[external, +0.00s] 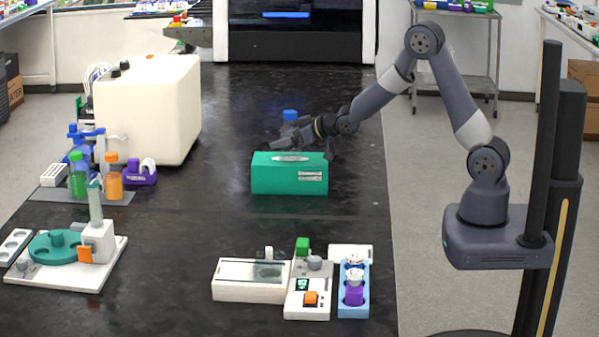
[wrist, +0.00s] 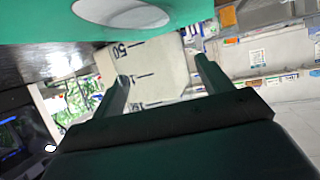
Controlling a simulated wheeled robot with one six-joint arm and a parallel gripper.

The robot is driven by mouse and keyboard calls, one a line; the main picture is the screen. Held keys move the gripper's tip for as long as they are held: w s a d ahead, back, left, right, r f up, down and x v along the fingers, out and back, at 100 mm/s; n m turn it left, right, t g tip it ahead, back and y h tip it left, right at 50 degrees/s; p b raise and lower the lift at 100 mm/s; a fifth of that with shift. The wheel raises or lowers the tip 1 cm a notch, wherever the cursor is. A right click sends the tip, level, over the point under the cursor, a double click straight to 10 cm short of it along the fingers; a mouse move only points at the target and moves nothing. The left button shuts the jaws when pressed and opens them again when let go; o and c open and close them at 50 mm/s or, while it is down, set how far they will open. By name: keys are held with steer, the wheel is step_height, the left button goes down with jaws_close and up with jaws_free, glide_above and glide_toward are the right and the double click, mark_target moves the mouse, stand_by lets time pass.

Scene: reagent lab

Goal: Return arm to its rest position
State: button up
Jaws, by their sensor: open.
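My arm reaches left from its column over the black bench. I cannot tell whether the gripper touches either. A green surface with a pale oval (wrist: 122,13) fills the top of that view, and a white graduated body (wrist: 150,72) shows beyond the fingers.
A large cream tank (external: 150,115) stands at the back left. Green and orange bottles (external: 110,180) stand before it. A white device with a green carousel (external: 55,245) is at the front left. Several small instruments (external: 310,285) and a blue rack (external: 353,305) sit at the front.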

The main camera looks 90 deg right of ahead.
stand_by(0.3)
steer(key=v, duration=1.2)
steer(key=x, duration=1.2)
steer(key=shift+w+r, duration=0.1)
step_height(320, 180, up, 11)
steer(key=p, duration=0.2)
steer(key=shift+p, duration=0.4)
steer(key=s+a+f+m+h+b, duration=0.1)
steer(key=s+a+f+b, duration=0.3)
steer(key=s, duration=0.6)
steer(key=s+a+f+m+h+b, duration=0.15)
steer(key=s+f+b, duration=0.35)
steer(key=s, duration=0.5)
steer(key=shift+n+g+y, duration=0.3)
steer(key=shift+n+y, duration=0.05)
steer(key=shift+n, duration=0.1)
steer(key=shift+s+a+f, duration=0.1)
steer(key=shift+a+f, duration=0.05)
steer(key=shift+f, duration=4.05)
